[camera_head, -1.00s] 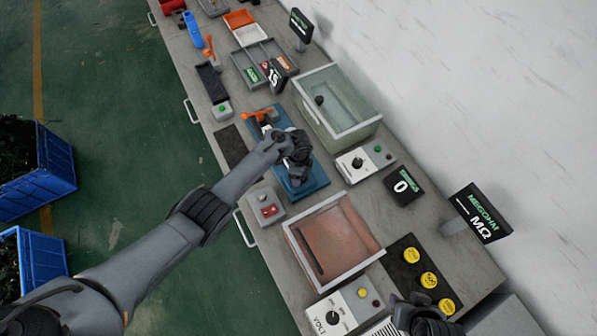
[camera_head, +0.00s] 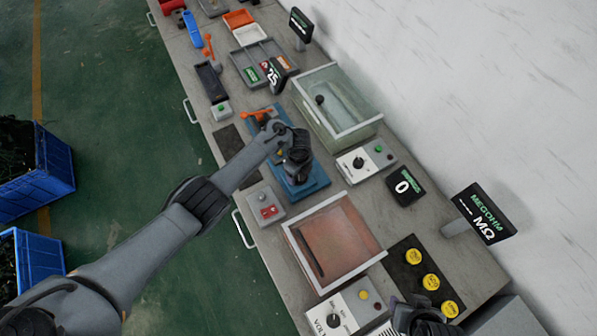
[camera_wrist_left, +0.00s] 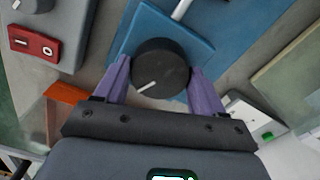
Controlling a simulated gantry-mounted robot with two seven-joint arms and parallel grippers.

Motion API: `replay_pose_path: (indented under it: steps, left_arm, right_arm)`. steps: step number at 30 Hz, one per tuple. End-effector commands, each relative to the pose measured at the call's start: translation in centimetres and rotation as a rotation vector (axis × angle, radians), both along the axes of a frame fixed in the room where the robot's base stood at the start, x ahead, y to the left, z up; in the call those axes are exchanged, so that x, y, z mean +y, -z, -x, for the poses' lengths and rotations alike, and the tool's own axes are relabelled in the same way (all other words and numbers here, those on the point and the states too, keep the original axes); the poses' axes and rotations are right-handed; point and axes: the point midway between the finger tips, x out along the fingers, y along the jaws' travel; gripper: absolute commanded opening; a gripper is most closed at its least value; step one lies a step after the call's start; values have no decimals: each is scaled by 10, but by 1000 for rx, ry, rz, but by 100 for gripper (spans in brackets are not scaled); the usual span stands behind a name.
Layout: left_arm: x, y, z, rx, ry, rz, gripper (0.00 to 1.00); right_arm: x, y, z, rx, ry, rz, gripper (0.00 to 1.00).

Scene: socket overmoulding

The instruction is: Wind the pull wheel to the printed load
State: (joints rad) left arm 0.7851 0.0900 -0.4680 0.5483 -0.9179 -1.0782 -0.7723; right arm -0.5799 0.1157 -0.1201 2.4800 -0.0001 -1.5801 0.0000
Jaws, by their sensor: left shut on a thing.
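The pull wheel is a round dark knob (camera_wrist_left: 160,56) with a white pointer line, on a blue base (camera_wrist_left: 150,20). In the wrist view the pointer aims down and left. My left gripper (camera_wrist_left: 159,72) has its purple fingers on opposite sides of the wheel, shut on it. In the head view the left gripper (camera_head: 297,160) hides the wheel over the blue base (camera_head: 314,184). A small black display (camera_head: 273,74) behind it reads what looks like 25. My right gripper (camera_head: 425,320) shows only partly at the bottom edge; its fingers are unclear.
An orange-handled clamp (camera_head: 257,115) stands at the base's far end. A glass-walled tank (camera_head: 352,134) and a black display reading 0 (camera_head: 404,187) are to the right.

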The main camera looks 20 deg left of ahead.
Motion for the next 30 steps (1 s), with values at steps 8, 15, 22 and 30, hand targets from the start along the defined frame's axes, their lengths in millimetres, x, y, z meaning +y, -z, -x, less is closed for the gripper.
replay_pose_path:
  steps: [8,15,22,30]
  left_arm:
    - [0,0,0,0,1,0,39]
    - [0,0,0,0,0,0,95]
    - [0,-1,0,0,0,0,95]
    - [0,-26,-1,-2,1,1,95]
  right_arm:
    - [0,0,0,0,1,-1,43]
    - [0,0,0,1,-1,1,43]
    - [-2,0,0,1,-5,8,43]
    - [-2,-12,0,1,-6,8,43]
